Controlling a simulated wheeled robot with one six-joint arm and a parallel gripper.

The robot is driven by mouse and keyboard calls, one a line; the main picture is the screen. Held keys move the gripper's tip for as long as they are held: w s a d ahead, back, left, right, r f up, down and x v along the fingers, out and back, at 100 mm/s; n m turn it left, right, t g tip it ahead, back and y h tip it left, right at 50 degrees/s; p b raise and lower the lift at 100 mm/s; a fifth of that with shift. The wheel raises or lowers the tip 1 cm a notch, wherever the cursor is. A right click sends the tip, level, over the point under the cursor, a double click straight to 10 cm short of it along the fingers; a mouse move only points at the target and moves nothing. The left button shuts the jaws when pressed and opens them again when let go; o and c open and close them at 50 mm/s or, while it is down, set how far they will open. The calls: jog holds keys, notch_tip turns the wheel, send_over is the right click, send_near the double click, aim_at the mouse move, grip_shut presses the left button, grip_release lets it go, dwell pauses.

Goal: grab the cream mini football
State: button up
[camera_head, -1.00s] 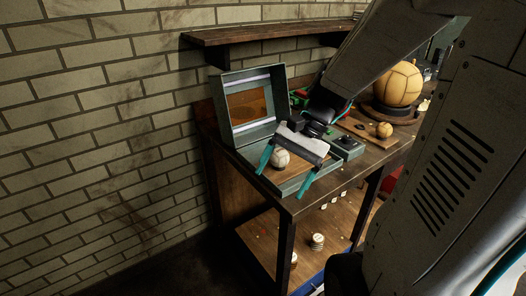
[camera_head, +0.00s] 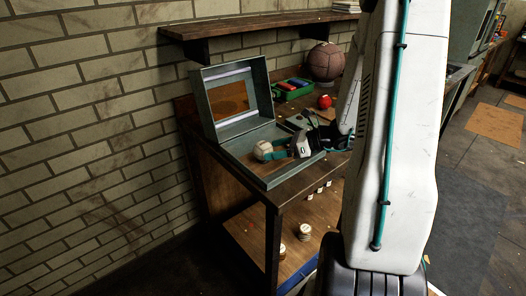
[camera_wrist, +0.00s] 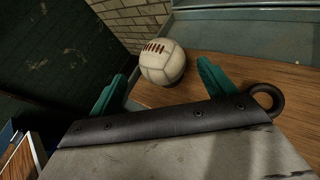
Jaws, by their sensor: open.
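The cream mini football (camera_head: 262,150), a pale ball with dark lacing, rests in the open grey-green case (camera_head: 283,180). It also shows in the wrist view (camera_wrist: 162,62), above the wooden floor of the case. My gripper (camera_head: 273,151) reaches in low from the right with its teal fingers spread. In the wrist view my gripper (camera_wrist: 161,71) has one finger on each side of the ball's lower part. The ball sits at and beyond the fingertips.
The case's raised lid (camera_head: 235,101) stands behind the ball. A green tray (camera_head: 293,89), a red ball (camera_head: 325,102) and a brown ball (camera_head: 326,61) are further back on the bench. A wooden shelf (camera_head: 255,29) hangs above. My arm blocks the bench's right part.

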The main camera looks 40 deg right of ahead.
aim_at(265, 150)
jog(key=x, duration=0.4)
jog(key=shift+w+f, duration=0.1)
jog(key=shift+w, duration=0.15)
jog(key=shift+d, duration=0.1)
jog(key=c, duration=1.2)
jog(key=shift+o, duration=0.2)
